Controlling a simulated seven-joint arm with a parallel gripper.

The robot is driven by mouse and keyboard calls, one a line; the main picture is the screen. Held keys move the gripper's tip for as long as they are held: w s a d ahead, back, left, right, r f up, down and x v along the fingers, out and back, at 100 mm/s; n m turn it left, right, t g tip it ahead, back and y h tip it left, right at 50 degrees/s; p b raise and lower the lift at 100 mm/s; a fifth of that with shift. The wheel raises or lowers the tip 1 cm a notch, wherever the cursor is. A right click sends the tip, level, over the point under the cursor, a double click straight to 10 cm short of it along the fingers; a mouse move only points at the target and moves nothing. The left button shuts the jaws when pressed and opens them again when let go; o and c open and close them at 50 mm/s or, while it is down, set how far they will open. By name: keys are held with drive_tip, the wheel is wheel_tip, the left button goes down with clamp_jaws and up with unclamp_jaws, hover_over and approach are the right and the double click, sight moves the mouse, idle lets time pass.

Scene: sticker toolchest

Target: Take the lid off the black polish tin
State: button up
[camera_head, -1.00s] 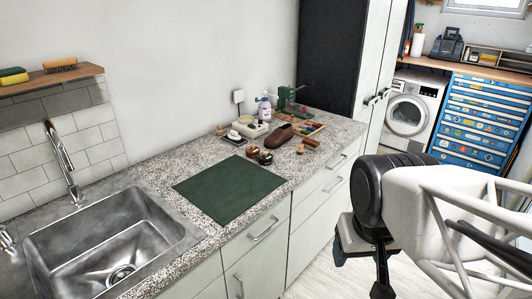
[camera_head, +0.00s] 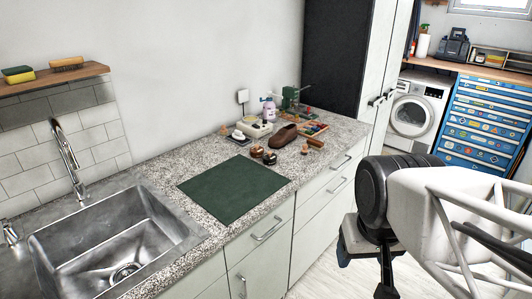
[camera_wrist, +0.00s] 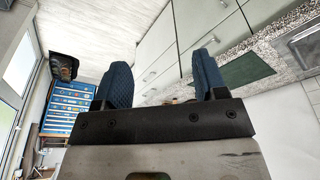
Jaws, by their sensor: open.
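Two small round dark-and-brown items that look like polish tins, a left one (camera_head: 257,152) and a right one (camera_head: 270,158), sit at the back right corner of the green mat in the head view. They are too small to tell which is the black polish tin or whether its lid is on. My gripper (camera_head: 364,274) hangs in front of the counter at the lower right, well away from them. In the wrist view my gripper (camera_wrist: 163,80) has its two blue pads wide apart with nothing between them. The tins cannot be made out there.
The green mat (camera_head: 232,190) lies bare on the speckled counter, right of the sink (camera_head: 115,250). A brown shoe (camera_head: 283,136), a lilac-white bottle (camera_head: 269,110), a green device (camera_head: 291,98) and small wooden items crowd the counter behind it. A tall dark cabinet (camera_head: 332,60) stands beyond.

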drive_tip(key=shift+o, duration=0.7)
drive_tip(key=shift+w+r, duration=0.1)
drive_tip(key=w+a+r+m, duration=0.1)
drive_tip(key=w+r+m, duration=0.1)
drive_tip(key=w, duration=1)
drive_tip(key=w+a+r+m+g, duration=0.1)
drive_tip(key=w+a+r+m, duration=0.1)
drive_tip(key=w, duration=1)
drive_tip(key=w+a+r+m, duration=0.1)
drive_tip(key=w+r+m, duration=0.1)
drive_tip(key=w, duration=0.9)
drive_tip(key=w+a+f+m, duration=0.2)
drive_tip(key=w+f, duration=0.3)
drive_tip(key=w, duration=0.6)
drive_tip(key=w+a+f+m+g, duration=0.1)
drive_tip(key=w+a+f, duration=0.2)
drive_tip(key=w+f, duration=0.3)
drive_tip(key=w+a+f+m, duration=0.2)
drive_tip(key=w+f, duration=0.3)
drive_tip(key=w, duration=1)
drive_tip(key=shift+w+a+f+m+g, duration=0.3)
drive_tip(key=shift+w+a, duration=0.1)
drive_tip(key=shift+a, duration=0.1)
drive_tip(key=shift+w+a+f, duration=0.1)
drive_tip(key=shift+w+f, duration=0.1)
drive_tip(key=shift+w, duration=0.05)
